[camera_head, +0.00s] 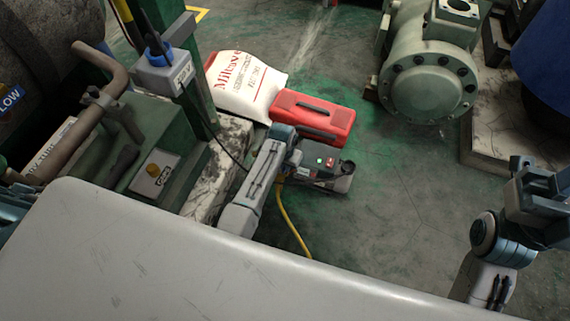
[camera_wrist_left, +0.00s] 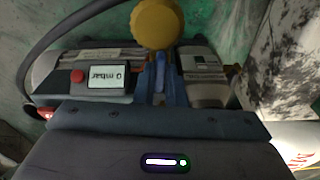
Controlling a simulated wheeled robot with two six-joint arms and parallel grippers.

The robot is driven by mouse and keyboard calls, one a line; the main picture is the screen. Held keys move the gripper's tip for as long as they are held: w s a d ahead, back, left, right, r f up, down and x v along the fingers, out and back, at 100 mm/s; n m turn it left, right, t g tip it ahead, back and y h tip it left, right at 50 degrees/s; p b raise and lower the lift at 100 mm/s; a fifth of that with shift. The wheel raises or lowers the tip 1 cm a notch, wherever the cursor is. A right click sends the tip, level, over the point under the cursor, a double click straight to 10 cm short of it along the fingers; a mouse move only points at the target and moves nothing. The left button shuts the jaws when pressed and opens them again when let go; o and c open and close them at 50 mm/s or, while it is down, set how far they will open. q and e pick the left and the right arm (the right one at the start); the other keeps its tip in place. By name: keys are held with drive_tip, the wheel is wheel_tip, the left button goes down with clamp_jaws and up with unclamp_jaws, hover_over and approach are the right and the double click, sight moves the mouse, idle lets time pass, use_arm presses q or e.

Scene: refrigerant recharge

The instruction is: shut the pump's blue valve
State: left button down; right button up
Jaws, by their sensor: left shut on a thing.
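The pump (camera_head: 330,180) sits low on the floor, dark with a grey base, beyond the end of my left arm. In the left wrist view the pump (camera_wrist_left: 105,62) shows a lit "mbar" display and a red button. The blue valve (camera_wrist_left: 160,62) is a narrow upright handle below a round yellow part (camera_wrist_left: 157,23). My left gripper (camera_wrist_left: 158,82) is shut on the blue valve, with its fingers on both sides. In the head view the left gripper (camera_head: 290,155) is at the pump's left end, and the valve is hidden there. My right gripper (camera_head: 540,180) is raised at the right edge, away from the pump.
A red case (camera_head: 325,120) and a white sack (camera_head: 245,85) lie just behind the pump. A yellow hose (camera_head: 291,222) runs from the pump toward me. A green post (camera_head: 195,85) and machinery stand left. Floor right of the pump is clear.

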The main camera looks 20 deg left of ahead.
idle(0.3)
use_arm(q)
drive_tip(key=shift+r+m+p, duration=0.15)
drive_tip(key=shift+m+p, duration=0.15)
drive_tip(key=shift+p, duration=0.2)
drive_tip(key=shift+a+m+p, duration=0.1)
drive_tip(key=shift+m+p, duration=0.8)
drive_tip(key=shift+p, duration=0.1)
drive_tip(key=shift+m, duration=0.3)
